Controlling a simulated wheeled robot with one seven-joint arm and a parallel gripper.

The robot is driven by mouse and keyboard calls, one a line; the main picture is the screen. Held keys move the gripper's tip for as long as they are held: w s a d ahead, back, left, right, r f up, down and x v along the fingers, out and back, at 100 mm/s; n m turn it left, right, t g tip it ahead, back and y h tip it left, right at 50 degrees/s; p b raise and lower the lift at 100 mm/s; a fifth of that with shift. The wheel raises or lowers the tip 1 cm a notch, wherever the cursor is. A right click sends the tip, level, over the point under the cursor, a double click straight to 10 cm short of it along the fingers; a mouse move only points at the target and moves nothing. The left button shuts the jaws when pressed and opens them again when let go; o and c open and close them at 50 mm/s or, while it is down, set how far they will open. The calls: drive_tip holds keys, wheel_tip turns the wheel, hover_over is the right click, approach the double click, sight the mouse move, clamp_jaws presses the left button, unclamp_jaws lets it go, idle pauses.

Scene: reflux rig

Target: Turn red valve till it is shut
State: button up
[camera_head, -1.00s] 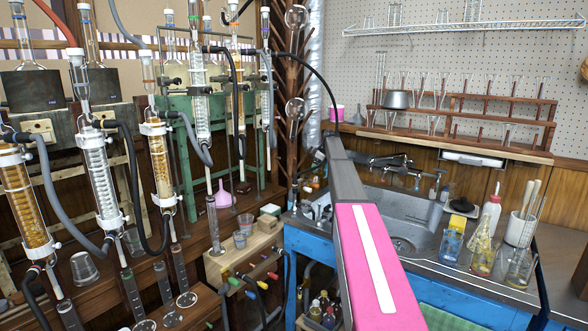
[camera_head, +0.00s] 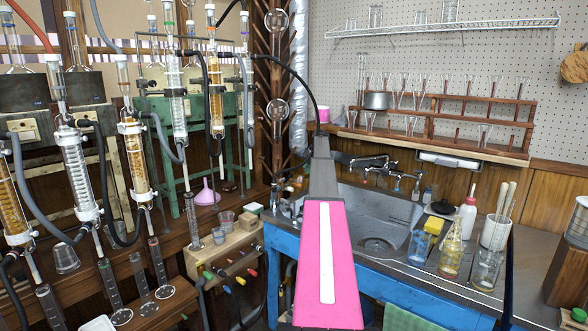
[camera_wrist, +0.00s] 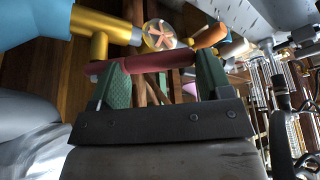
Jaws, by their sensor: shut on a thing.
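A dark red bar-shaped handle (camera_wrist: 140,64), the red valve's handle, shows in the wrist view, lying across between my fingers. A gold pipe piece (camera_wrist: 100,24) stands just beyond its left part. My gripper (camera_wrist: 162,82) has green finger pads and is shut on the red handle, with one finger toward each end of it. The handle's exact contact with the pads is partly hidden. In the head view my gripper does not show; my pink arm link (camera_head: 328,265) fills the lower middle.
A wooden box (camera_head: 229,254) with several small coloured handles on its front stands left of my arm in the head view. Glass cylinders and condensers (camera_head: 75,170) crowd the left. A sink (camera_head: 375,243) and glassware on the counter are at the right.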

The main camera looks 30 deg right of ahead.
drive_tip(key=shift+s+d+n+g, duration=0.15)
drive_tip(key=shift+d+n+g, duration=0.35)
drive_tip(key=shift+n, duration=0.6)
drive_tip(key=shift+d, duration=0.15)
drive_tip(key=o, duration=1)
drive_tip(key=shift+r, duration=0.15)
drive_tip(key=r, duration=0.2)
drive_tip(key=a+r, duration=0.1)
drive_tip(key=r, duration=0.1)
drive_tip(key=shift+s+r, duration=0.1)
drive_tip(key=shift+r, duration=0.1)
drive_tip(key=a+r, duration=0.2)
drive_tip(key=a, duration=0.1)
drive_tip(key=a+r, duration=0.2)
drive_tip(key=a, duration=0.2)
drive_tip(key=a+r, duration=0.2)
drive_tip(key=a, duration=0.1)
drive_tip(key=shift+a+r, duration=0.2)
drive_tip(key=shift+a, duration=0.15)
